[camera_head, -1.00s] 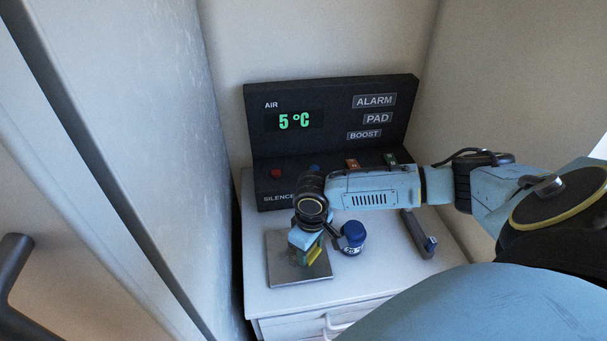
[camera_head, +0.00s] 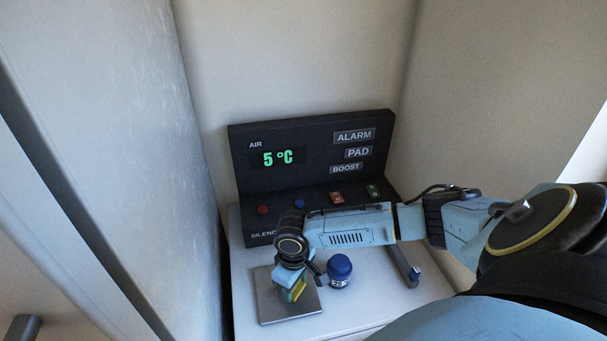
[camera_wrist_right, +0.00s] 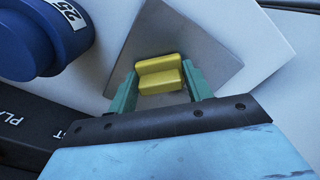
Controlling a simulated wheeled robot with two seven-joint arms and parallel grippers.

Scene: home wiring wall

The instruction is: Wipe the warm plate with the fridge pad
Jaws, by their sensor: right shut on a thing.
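The warm plate is a square grey metal plate (camera_head: 268,299) on the white cabinet top; it also shows in the right wrist view (camera_wrist_right: 205,38). My right gripper (camera_head: 291,291) points down over the plate. It is shut on a yellow pad (camera_wrist_right: 160,75), which sits between its green fingertips in the right wrist view. My left gripper is not in view.
A blue knob (camera_head: 339,269) marked 25 stands just right of the plate. A black panel (camera_head: 310,160) reading 5 °C, with several coloured buttons, stands behind. A dark handle-like bar (camera_head: 404,266) lies further right. A pale wall (camera_head: 130,150) rises close on the left.

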